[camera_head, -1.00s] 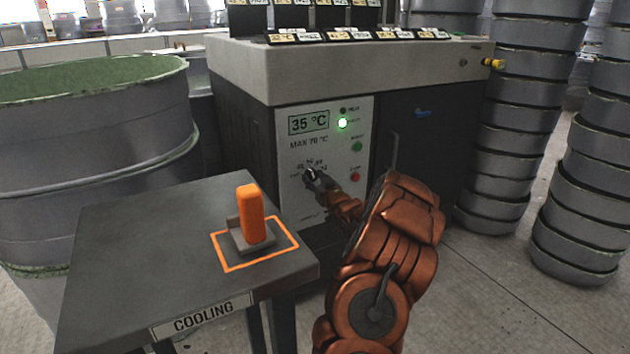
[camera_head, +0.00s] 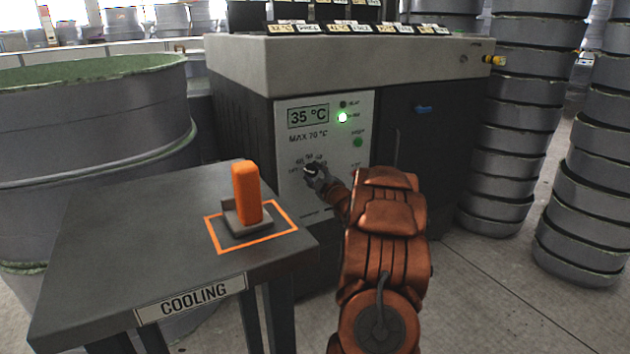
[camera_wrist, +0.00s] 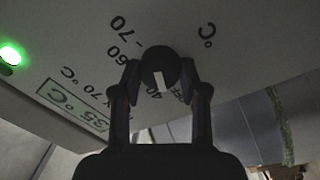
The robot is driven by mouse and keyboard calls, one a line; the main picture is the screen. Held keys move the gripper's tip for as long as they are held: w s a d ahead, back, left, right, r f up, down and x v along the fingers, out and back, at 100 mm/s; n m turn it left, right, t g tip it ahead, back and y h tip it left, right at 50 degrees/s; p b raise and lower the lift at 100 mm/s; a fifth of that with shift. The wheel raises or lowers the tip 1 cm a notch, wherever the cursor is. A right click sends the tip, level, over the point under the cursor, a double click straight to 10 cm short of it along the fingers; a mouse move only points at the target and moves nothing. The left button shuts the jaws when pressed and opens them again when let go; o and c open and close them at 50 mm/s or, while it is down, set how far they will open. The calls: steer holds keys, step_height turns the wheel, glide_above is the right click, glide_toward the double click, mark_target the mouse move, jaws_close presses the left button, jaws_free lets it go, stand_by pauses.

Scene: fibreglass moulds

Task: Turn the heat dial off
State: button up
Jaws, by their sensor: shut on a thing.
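The heat dial (camera_wrist: 161,66) is a round black knob with a white pointer mark, on the pale control panel (camera_head: 292,199) of the grey oven. In the wrist view my gripper (camera_wrist: 160,78) has one finger on each side of the knob and is shut on it. The pointer mark lies near the 40 in that view; the 60 and 70 labels show beyond the knob, and other scale marks are partly hidden by the fingers. In the head view my gripper (camera_head: 314,172) covers most of the dial. The display (camera_head: 308,116) reads 35 °C.
A green light (camera_head: 342,118) glows on the panel. A grey table (camera_head: 110,250) marked COOLING stands in front at left, bearing an orange upright block (camera_head: 246,192) on a grey base. Stacked grey moulds (camera_head: 510,150) stand at right. Open floor lies at lower right.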

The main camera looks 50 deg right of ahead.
steer(key=shift+f+n+b, duration=0.1)
steer(key=shift+n+b, duration=0.6)
steer(key=shift+n, duration=0.6)
steer(key=o, duration=1.2)
steer(key=shift+c, duration=0.2)
steer(key=shift+s, duration=0.1)
steer(key=r+v, duration=0.1)
steer(key=v, duration=1.1)
steer(key=shift+f, duration=0.4)
steer(key=shift+d, duration=0.1)
